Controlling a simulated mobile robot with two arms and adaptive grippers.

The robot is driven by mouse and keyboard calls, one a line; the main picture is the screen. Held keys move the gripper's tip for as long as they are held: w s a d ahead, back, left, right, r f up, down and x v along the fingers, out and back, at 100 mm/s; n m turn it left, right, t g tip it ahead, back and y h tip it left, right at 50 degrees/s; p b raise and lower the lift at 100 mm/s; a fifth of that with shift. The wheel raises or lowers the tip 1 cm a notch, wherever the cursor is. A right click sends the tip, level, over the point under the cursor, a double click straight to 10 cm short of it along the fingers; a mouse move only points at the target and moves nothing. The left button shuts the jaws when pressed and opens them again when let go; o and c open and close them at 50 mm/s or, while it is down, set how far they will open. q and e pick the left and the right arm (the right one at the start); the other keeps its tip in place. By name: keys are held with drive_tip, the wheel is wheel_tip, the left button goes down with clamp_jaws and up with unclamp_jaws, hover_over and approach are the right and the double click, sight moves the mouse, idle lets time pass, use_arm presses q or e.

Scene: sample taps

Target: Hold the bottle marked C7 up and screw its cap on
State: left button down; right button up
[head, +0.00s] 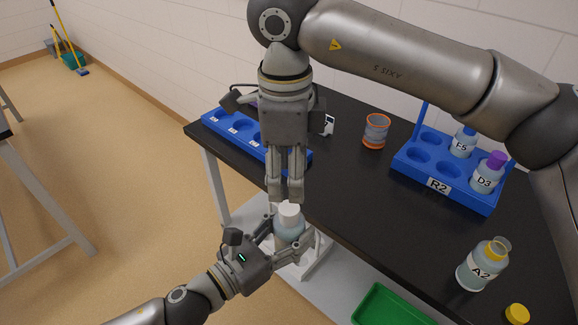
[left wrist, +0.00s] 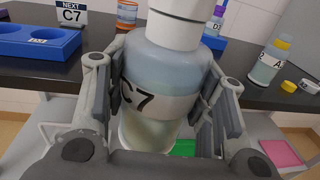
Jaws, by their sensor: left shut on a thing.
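The bottle marked C7 (left wrist: 160,95) is upright, with pale blue-green liquid and a white top (head: 289,211). My left gripper (head: 284,240) is shut around its body, in the air off the table's front edge. The white top also shows in the left wrist view (left wrist: 182,20), cut by the picture's upper edge. My right gripper (head: 286,196) points straight down right above the white top, its fingers close together. Whether they grip the top or touch it cannot be told.
A black table (head: 345,185) carries a blue rack (head: 215,123) and the blue R2 rack (head: 470,195) holding bottles F5 (head: 463,143) and D3 (head: 487,173). Bottle A2 (head: 480,270), a yellow cap (head: 517,313) and an orange-rimmed jar (head: 376,131) stand apart. A green bin (head: 390,305) is below.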

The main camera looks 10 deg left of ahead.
sight(289, 207)
drive_tip(key=n, duration=0.6)
drive_tip(key=shift+r, duration=0.25)
drive_tip(key=shift+f, duration=4)
